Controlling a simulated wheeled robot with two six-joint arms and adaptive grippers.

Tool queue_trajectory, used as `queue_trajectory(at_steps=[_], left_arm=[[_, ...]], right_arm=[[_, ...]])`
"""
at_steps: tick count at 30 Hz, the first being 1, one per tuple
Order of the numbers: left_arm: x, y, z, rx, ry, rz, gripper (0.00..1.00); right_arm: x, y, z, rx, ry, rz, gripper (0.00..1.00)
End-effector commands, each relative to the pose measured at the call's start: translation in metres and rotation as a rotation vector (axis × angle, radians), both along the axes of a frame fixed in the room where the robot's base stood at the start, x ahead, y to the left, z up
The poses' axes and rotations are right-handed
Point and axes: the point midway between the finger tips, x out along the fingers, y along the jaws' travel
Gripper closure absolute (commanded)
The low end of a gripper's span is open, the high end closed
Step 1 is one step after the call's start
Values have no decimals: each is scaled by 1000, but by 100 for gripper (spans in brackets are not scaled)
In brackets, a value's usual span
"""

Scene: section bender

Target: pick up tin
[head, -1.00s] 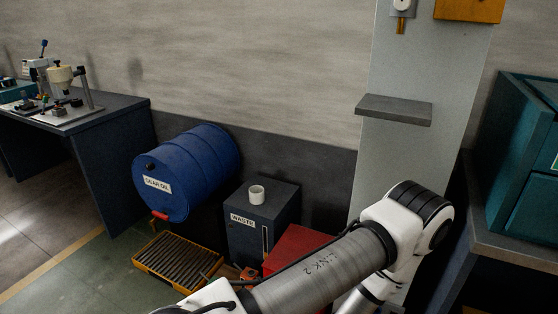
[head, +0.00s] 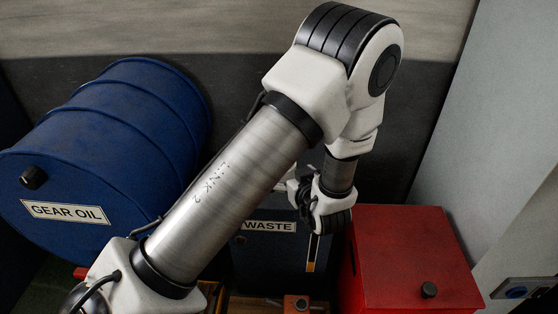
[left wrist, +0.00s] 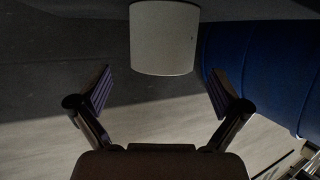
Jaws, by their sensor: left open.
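The tin is a plain white cylinder (left wrist: 164,40) in the left wrist view, at the top centre, beyond and between the fingertips. It meets a dark surface at the top edge of that view. My left gripper (left wrist: 160,74) is open, its two fingers spread to either side with nothing between the pads. In the head view my left gripper (head: 305,190) is small and partly hidden, above the dark WASTE box (head: 265,250). The tin cannot be made out there behind my arm. My right gripper is not in view.
A blue GEAR OIL drum (head: 110,130) lies on its side left of the WASTE box; it also shows at the right of the left wrist view (left wrist: 265,65). A red box (head: 400,260) stands close on the right. A wall is behind.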

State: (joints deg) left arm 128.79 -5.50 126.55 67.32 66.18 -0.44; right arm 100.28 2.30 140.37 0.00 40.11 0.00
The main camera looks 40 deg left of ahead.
Motion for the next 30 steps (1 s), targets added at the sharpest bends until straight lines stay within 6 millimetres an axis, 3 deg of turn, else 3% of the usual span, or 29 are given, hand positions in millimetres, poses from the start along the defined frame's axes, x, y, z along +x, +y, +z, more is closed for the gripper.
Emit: queue_trajectory(at_steps=[11, 18, 19, 24, 30], left_arm=[[21, 49, -23, -5, 2, 1, 0], [24, 53, -21, -1, 5, -4, 0], [24, 53, -21, -1, 5, -4, 4], [24, 53, -22, -2, 5, -4, 60], [24, 53, -22, -2, 5, -4, 60]], right_arm=[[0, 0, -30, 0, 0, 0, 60], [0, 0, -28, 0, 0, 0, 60], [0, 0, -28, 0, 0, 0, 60], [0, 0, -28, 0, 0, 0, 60], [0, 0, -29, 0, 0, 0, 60]])
